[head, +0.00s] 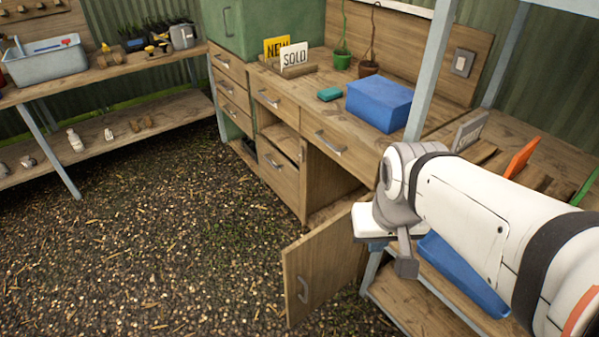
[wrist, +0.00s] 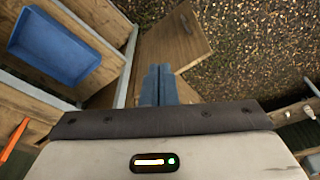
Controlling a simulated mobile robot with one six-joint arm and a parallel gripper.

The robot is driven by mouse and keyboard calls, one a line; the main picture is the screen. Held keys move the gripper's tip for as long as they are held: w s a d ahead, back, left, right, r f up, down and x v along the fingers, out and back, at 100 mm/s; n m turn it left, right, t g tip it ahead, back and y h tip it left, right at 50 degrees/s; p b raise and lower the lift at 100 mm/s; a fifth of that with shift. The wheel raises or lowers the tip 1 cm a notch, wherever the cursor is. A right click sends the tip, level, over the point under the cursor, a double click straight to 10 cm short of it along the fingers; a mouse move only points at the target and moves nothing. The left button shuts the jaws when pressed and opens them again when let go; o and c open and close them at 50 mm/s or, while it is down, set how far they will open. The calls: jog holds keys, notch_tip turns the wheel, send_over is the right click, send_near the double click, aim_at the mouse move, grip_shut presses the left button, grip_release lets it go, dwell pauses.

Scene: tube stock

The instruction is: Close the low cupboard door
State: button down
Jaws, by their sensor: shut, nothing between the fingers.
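The low cupboard door (head: 322,262) is a wooden panel that stands open, swung out from the workbench over the gravel. The cupboard opening (head: 328,182) shows under the bench, left of my arm. My gripper (wrist: 159,70) is shut and empty, its two blue-grey fingers together. In the wrist view the fingertips overlap the lower part of the door (wrist: 180,32); I cannot tell whether they touch it. In the head view the gripper (head: 378,245) is at the door's right, near its hinge side, partly hidden.
A blue tray (head: 460,275) lies on a low shelf to the right, also seen in the wrist view (wrist: 55,45). A grey bench post (head: 432,70) stands behind my arm. A blue box (head: 379,103) sits on the benchtop. The gravel floor (head: 170,240) at left is clear.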

jog(key=w+d+f+n+t+h+b, duration=0.2)
jog(key=w+d+f+n+t+h, duration=0.15)
jog(key=w+d, duration=0.65)
jog(key=w+a+f+n+t+y, duration=0.25)
jog(key=w+f+n, duration=0.35)
jog(key=w+n, duration=0.45)
jog(key=n+g+y+b, duration=0.6)
jog(key=n+g+y, duration=0.15)
jog(key=n, duration=0.25)
send_near(296, 252)
jog(key=shift+t+y, duration=0.35)
jog(key=shift+t, duration=0.1)
jog(key=shift+s+d+f+x, duration=0.1)
jog(key=shift+d+x, duration=0.05)
jog(key=shift+x, duration=0.65)
jog(key=shift+s+d+f+x, duration=0.1)
jog(key=shift+f+x, duration=0.05)
jog(key=shift+x, duration=0.7)
jog(key=shift+s+d+f+x, duration=0.1)
jog(key=shift+d+x, duration=0.05)
jog(key=shift+x, duration=0.65)
